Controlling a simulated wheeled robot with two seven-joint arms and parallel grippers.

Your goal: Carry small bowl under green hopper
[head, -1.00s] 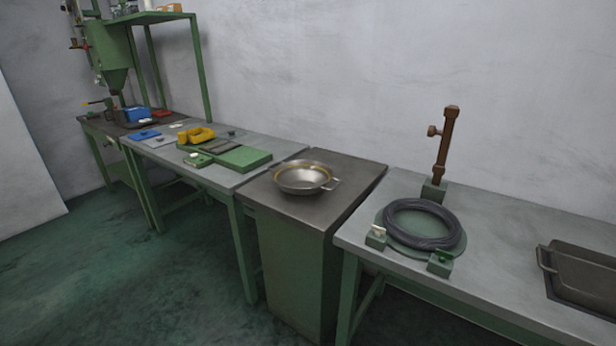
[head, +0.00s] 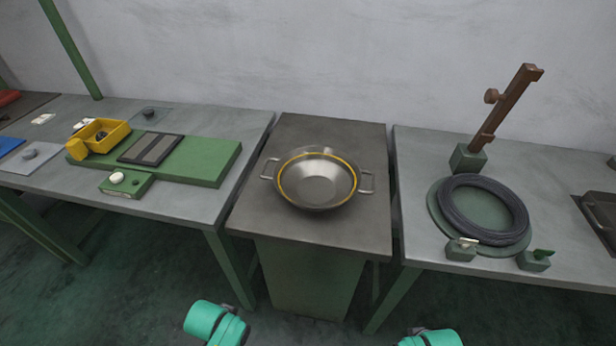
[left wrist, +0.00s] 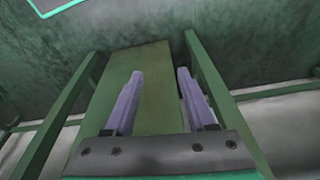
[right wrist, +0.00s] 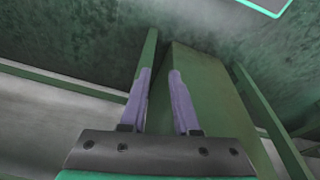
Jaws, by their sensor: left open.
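A round metal bowl (head: 318,180) with a yellow ring inside its rim and two side handles sits upright on the dark-topped green cabinet (head: 285,225). The green hopper is out of view now. My left gripper (left wrist: 160,82) is open and empty in the left wrist view, with the green cabinet side beyond its fingers. My right gripper (right wrist: 160,75) has its fingers apart with nothing between them, also facing the green cabinet. In the head view only teal parts of my arms show at the bottom edge, below and apart from the bowl.
The left table holds a green board (head: 200,162), a yellow bin (head: 105,133) and a small green block with a white knob (head: 125,183). The right table holds a black coil (head: 483,208), a brown post (head: 508,105) and a dark tray (head: 602,212). Cabinet space around the bowl is clear.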

